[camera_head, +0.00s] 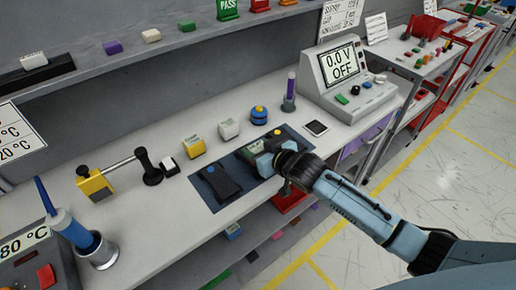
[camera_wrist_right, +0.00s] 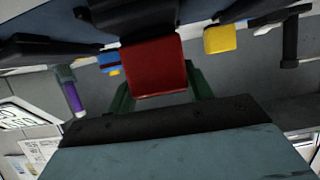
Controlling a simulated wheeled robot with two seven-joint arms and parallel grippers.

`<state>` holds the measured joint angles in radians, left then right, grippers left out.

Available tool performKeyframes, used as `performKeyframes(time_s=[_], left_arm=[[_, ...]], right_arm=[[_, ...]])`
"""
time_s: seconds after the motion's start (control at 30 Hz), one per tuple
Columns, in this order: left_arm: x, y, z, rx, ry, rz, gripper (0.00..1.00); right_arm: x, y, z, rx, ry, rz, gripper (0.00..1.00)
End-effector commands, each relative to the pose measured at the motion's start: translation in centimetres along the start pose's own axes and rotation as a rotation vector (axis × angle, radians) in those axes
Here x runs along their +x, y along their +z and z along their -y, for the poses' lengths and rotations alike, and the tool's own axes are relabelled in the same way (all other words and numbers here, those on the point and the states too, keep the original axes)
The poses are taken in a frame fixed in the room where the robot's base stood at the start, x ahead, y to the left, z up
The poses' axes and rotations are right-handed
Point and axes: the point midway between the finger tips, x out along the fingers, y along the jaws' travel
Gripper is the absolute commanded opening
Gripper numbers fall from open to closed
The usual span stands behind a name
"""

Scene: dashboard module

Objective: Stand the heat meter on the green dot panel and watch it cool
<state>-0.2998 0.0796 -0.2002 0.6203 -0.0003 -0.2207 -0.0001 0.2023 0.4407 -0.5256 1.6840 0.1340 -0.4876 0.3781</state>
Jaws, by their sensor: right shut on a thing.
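My right gripper (camera_head: 268,160) is low over the right part of a dark blue mat (camera_head: 213,203). It is shut on a dark green object with a pale face (camera_head: 254,148), mostly hidden by the gripper; I cannot tell if it is the heat meter. The right wrist view shows a dark red block (camera_wrist_right: 153,67) by the jaws, with green parts beside it. A black device with a blue dot (camera_head: 220,181) lies on the mat, left of the gripper. No green dot panel can be made out. My left gripper is out of view.
A power supply (camera_head: 340,65) reading 0.0 V OFF stands at the back right. Yellow (camera_head: 194,146) and white (camera_head: 229,128) blocks and a blue-yellow knob (camera_head: 259,115) stand behind the mat. A blue tool (camera_head: 68,226) in a metal holder is at front left.

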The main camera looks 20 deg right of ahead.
Motion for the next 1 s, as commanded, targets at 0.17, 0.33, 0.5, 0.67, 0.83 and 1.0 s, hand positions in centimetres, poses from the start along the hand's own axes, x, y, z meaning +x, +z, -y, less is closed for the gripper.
performKeyframes(time_s=[0.17, 0.33, 0.5, 0.67, 0.83, 1.0], left_arm=[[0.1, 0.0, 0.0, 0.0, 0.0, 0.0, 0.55], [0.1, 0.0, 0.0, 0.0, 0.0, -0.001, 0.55], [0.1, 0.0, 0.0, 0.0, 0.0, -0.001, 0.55], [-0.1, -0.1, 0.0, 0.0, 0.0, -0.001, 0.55], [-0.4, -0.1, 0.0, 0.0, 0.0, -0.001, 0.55], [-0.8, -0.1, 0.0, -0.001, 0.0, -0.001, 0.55]], right_arm=[[0.1, 0.3, 0.0, 0.0, 0.001, 0.001, 0.55], [0.1, 0.3, 0.0, 0.0, 0.001, 0.001, 0.72], [0.1, 0.2, 0.0, 0.0, 0.001, 0.001, 0.72], [-0.1, -0.1, 0.0, 0.0, 0.0, 0.0, 0.72], [-2.4, 0.0, -0.1, 0.0, 0.001, 0.002, 0.72], [-6.0, 0.0, 0.0, -0.001, 0.0, 0.003, 0.72]])
